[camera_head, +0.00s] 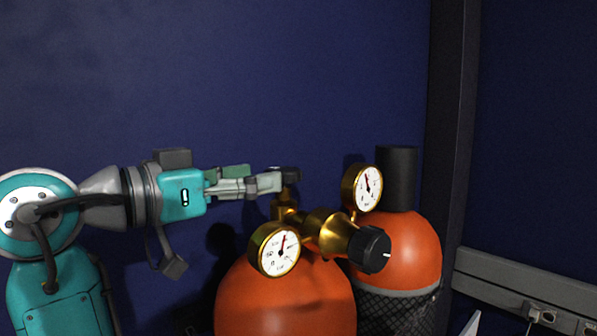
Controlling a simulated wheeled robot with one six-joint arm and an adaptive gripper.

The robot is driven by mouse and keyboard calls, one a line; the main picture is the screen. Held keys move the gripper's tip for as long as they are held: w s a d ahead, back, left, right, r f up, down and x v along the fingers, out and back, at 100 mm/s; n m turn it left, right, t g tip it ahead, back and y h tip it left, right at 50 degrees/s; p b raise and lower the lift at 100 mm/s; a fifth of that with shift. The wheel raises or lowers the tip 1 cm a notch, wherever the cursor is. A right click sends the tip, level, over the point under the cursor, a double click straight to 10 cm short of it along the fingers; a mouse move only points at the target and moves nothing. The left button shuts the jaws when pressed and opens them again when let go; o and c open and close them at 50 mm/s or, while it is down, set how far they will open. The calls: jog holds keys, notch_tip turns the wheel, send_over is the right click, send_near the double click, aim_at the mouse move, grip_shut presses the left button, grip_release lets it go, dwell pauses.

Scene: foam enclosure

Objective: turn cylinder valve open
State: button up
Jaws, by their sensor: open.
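An orange gas cylinder (285,300) stands at the bottom centre with a brass regulator (325,228) on top. The regulator carries two round gauges, a lower left one (275,251) and an upper right one (362,187), and a black knob (370,250) facing front right. My gripper (285,175) reaches in level from the left. Its fingertips are at a small dark piece, apparently the cylinder valve's handle (291,174), above the brass stem. The jaws are open; whether the fingers touch the handle cannot be told.
A second orange cylinder (410,250) with a black cap (397,178) and mesh sleeve stands close behind on the right. A dark post (450,120) and a grey rail (520,285) are farther right. The space above, before the blue wall (230,70), is clear.

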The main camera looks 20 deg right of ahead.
aim_at(296, 168)
jog(key=x, duration=0.8)
jog(key=shift+d, duration=0.1)
jog(key=shift+c, duration=0.3)
jog(key=shift+w, duration=0.1)
jog(key=c, duration=0.9)
jog(key=shift+c, duration=0.2)
